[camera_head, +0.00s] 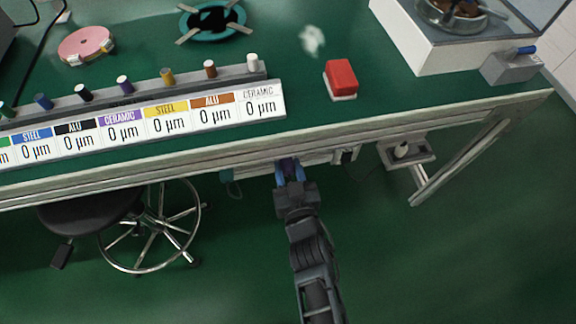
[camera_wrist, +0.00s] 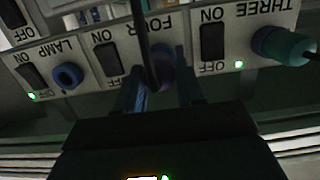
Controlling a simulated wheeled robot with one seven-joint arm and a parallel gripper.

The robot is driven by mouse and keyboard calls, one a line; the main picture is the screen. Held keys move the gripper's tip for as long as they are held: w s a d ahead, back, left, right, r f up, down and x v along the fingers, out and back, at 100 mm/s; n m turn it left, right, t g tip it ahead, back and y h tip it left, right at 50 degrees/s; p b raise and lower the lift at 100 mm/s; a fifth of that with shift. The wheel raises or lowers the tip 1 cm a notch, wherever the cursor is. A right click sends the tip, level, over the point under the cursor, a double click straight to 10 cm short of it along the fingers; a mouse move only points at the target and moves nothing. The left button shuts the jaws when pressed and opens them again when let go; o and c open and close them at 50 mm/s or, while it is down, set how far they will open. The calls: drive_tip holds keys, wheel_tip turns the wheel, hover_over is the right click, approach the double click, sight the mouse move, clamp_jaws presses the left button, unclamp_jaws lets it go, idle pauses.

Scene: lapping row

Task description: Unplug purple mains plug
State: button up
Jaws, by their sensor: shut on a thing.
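The purple mains plug (camera_wrist: 164,68) is between the two blue fingers of my gripper (camera_wrist: 160,88) in the wrist view, with a dark cable running up from it. It is at the socket marked FOUR on the pale switch panel (camera_wrist: 97,37). I cannot tell how deep it sits in the socket. In the head view my gripper (camera_head: 290,176) reaches under the bench's front edge, and a little purple of the plug (camera_head: 289,164) shows between its fingers. The gripper is shut on the plug.
A teal plug (camera_wrist: 284,46) sits at THREE and a blue round fitting (camera_wrist: 67,76) at LAMP. Rocker switches stand between them. The green bench (camera_head: 420,95) overhangs the panel. A stool (camera_head: 92,212) stands under it at left; floor at lower right is clear.

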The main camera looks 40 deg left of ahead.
sight(289, 173)
drive_tip(key=shift+v, duration=0.85)
drive_tip(key=shift+f+p+v, duration=0.2)
drive_tip(key=shift+p+v, duration=0.2)
drive_tip(key=shift+v, duration=0.55)
drive_tip(key=shift+f+p+v, duration=0.2)
drive_tip(key=shift+p+v, duration=0.15)
drive_tip(key=shift+v, duration=0.55)
